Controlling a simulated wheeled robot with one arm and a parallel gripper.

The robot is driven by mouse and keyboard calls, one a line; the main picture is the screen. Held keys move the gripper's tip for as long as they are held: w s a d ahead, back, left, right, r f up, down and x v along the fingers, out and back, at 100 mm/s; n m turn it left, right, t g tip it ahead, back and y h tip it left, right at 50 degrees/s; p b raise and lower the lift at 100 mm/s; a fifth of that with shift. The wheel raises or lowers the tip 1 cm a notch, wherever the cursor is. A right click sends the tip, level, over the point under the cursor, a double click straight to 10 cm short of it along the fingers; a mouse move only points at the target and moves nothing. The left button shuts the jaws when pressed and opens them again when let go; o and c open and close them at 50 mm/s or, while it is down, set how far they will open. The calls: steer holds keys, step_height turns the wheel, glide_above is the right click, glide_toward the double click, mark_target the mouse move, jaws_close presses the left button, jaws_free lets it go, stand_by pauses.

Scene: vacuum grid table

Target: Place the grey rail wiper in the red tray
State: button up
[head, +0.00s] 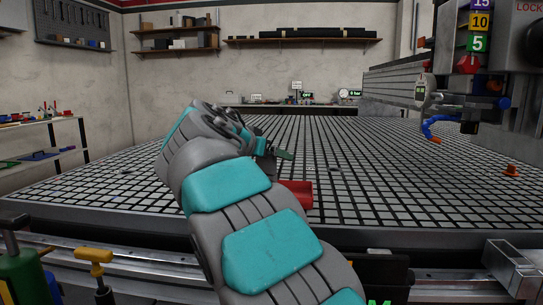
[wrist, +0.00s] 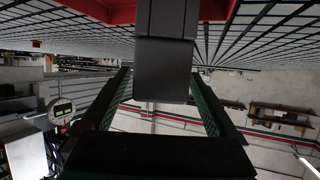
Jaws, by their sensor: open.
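The red tray (head: 297,194) is on the grid table, its left part hidden behind my arm. Its red rim (wrist: 122,14) also shows at the top of the wrist view. A dark grey block, apparently the grey rail wiper (wrist: 165,68), overlaps the tray in the wrist view. It lies across the space between my fingers, with gaps visible at both sides. I cannot tell whether it rests in the tray. My gripper (head: 284,154) is open, with green fingers pointing right above the table. The fingers (wrist: 157,74) also show in the wrist view. The wiper is hidden in the head view.
The grid table (head: 400,180) has wide free room behind and right of the tray. A machine head with a dial gauge (head: 420,92) and blue hose (head: 430,127) hangs at right. A yellow-handled tool (head: 94,256) is in front.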

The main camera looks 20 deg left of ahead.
steer(key=b+v, duration=0.1)
steer(key=v, duration=1)
steer(key=shift+s, duration=0.2)
steer(key=shift+a, duration=0.1)
